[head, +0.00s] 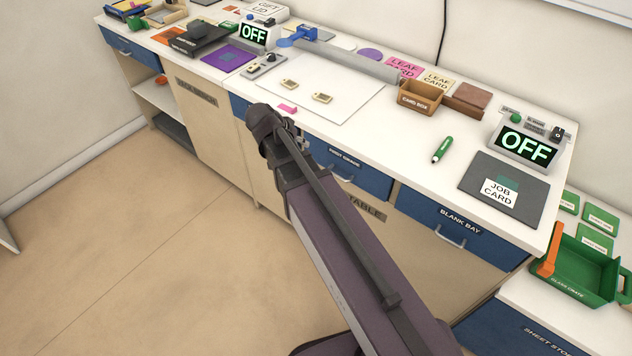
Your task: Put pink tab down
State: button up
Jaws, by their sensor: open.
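The pink tab (288,109) is a small bright pink piece near the front edge of the white worktop, just beyond the end of my arm. It appears to lie at or just above the worktop; I cannot tell which. My gripper (290,140) is at the worktop's front edge, close to the tab on its near side. It is open. The fingertips are largely hidden by the dark wrist, so I cannot see whether they touch the tab.
A white sheet (350,105) with two small beige pieces lies behind the tab. A grey bar (345,62) lies behind it. The brown card box (420,96) and green pen (442,149) are to the right. Blue drawers (350,178) sit below the edge.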

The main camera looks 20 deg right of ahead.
jog(key=s+d+f+n+g+y, duration=0.1)
jog(key=s+n+y, duration=0.2)
jog(key=s, duration=0.3)
jog(key=s+f+n+g+y, duration=0.2)
jog(key=s+n+y, duration=0.1)
jog(key=s, duration=0.4)
jog(key=shift+s+d+f+n, duration=0.3)
jog(key=shift+d+n, duration=0.05)
jog(key=shift+n, duration=0.05)
jog(key=shift+o, duration=0.3)
jog(key=shift+a, duration=0.1)
